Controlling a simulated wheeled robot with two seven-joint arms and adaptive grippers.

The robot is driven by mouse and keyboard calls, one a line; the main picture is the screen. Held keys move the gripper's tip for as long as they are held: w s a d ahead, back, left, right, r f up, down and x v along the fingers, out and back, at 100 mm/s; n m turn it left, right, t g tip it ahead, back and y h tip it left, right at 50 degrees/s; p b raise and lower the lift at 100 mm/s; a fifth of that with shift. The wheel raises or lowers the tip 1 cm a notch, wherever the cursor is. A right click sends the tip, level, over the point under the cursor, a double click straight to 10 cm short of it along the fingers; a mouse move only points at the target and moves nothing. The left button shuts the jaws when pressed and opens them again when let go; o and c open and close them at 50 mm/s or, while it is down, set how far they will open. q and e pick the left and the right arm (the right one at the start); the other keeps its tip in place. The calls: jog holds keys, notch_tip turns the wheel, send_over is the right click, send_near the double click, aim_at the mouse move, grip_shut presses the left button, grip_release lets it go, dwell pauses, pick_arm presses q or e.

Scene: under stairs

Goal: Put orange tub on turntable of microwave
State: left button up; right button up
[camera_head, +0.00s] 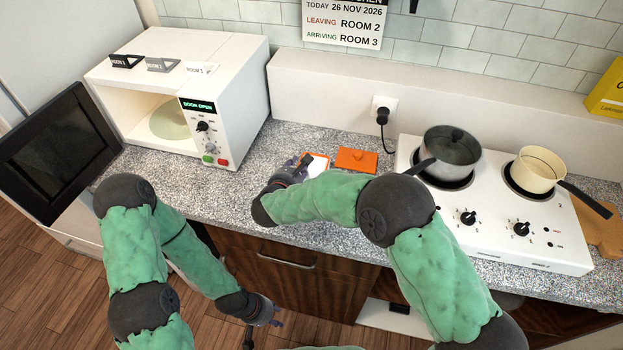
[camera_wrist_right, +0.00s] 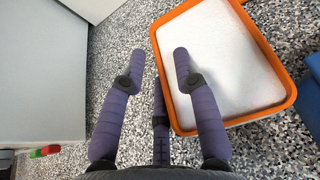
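The orange tub (camera_head: 318,165) is open-topped with white inside and sits on the counter between microwave and stove. It also shows in the right wrist view (camera_wrist_right: 262,40). My right gripper (camera_wrist_right: 159,58) is open at the tub, one finger on each side of its near wall in that view; I cannot tell whether they touch. It partly hides the tub in the head view (camera_head: 298,167). My left gripper (camera_head: 263,323) hangs empty and looks open, low in front of the cabinet. The white microwave (camera_head: 240,115) has its door (camera_head: 48,150) swung open, and its round turntable (camera_head: 170,122) shows inside, bare.
A white stove (camera_head: 500,235) carries a dark lidded pot (camera_head: 451,150) and a cream pan (camera_head: 538,170). A cord hangs from a wall socket (camera_head: 383,108). The counter directly before the microwave is clear.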

jog(key=shift+x, duration=0.8)
grip_shut()
jog(key=shift+r, duration=0.2)
jog(key=shift+r+p, duration=1.1)
jog(key=shift+r, duration=3.75)
